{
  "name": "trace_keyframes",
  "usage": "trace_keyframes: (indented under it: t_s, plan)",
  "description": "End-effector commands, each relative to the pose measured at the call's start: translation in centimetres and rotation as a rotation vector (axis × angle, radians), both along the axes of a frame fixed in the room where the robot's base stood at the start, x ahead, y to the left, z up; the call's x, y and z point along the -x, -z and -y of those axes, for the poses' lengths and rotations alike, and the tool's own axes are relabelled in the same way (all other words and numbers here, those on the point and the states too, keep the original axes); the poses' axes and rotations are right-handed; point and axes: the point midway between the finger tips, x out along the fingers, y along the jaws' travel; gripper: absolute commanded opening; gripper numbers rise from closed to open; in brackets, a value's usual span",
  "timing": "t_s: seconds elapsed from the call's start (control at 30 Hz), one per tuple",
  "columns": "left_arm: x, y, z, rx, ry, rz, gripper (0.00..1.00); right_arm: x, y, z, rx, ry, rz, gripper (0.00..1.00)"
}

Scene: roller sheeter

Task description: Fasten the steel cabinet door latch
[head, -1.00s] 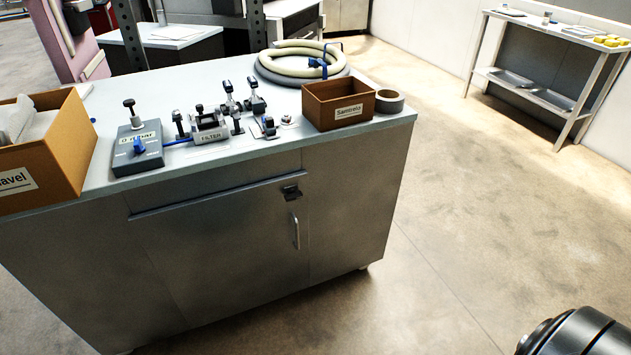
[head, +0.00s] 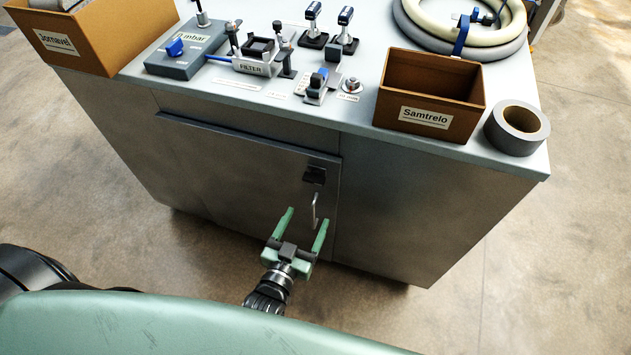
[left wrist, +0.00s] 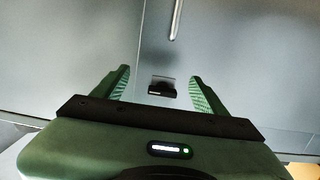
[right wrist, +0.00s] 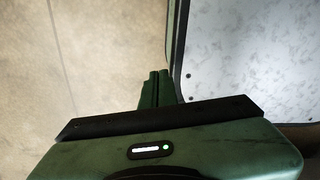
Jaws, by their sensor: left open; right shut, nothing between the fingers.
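The steel cabinet door (head: 235,170) is on the front of the workbench cabinet and looks closed, flush with the front. The dark latch (head: 314,175) sits near the door's upper right corner. A bar handle (head: 314,210) is just below it. Whether the latch is fastened is too small to tell. My left gripper (head: 307,215) is open and empty in front of the door, around handle height in the picture. In the left wrist view the latch (left wrist: 162,88) appears between the open fingers, with the handle (left wrist: 176,20) beyond. My right gripper (right wrist: 157,76) is shut and empty in the right wrist view.
The bench top holds a Samtrelo box (head: 430,90), a tape roll (head: 517,128), a coiled hose (head: 470,30), a filter fixture (head: 255,60) and another brown box (head: 75,38). A pale speckled surface (right wrist: 255,60) lies right of my right gripper. Floor right of the cabinet is clear.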

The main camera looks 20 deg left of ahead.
Motion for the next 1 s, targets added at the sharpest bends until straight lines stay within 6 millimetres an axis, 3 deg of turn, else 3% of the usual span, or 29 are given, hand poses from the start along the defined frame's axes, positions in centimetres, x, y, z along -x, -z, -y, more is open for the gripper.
trace_keyframes:
  t_s: [0.03,0.1,0.2,0.4,0.63,1.0]
  plan:
    - [-0.3,-2.1,-0.4,0.0,-0.015,0.05,0.73,0.1,0.1,-0.1,-0.001,0.0,-0.001,0.0]
    - [-0.7,-3.9,-0.7,0.0,-0.025,0.094,0.73,0.1,0.1,-0.1,-0.001,0.0,-0.001,0.0]
    - [-1.6,-4.9,-0.9,-0.001,-0.03,0.119,0.73,0.2,0.0,-0.3,-0.004,0.001,-0.002,0.0]
    - [-4.7,-5.0,-0.7,0.0,-0.029,0.12,0.73,0.4,-0.2,-1.1,-0.012,0.002,-0.006,0.0]
    - [-7.8,-4.8,-0.6,0.0,-0.028,0.117,0.73,0.3,-0.3,-0.4,-0.005,0.0,-0.004,0.0]
    - [-8.6,-4.7,-0.6,0.0,-0.028,0.114,0.73,0.0,-0.3,0.1,0.001,0.003,-0.002,0.0]
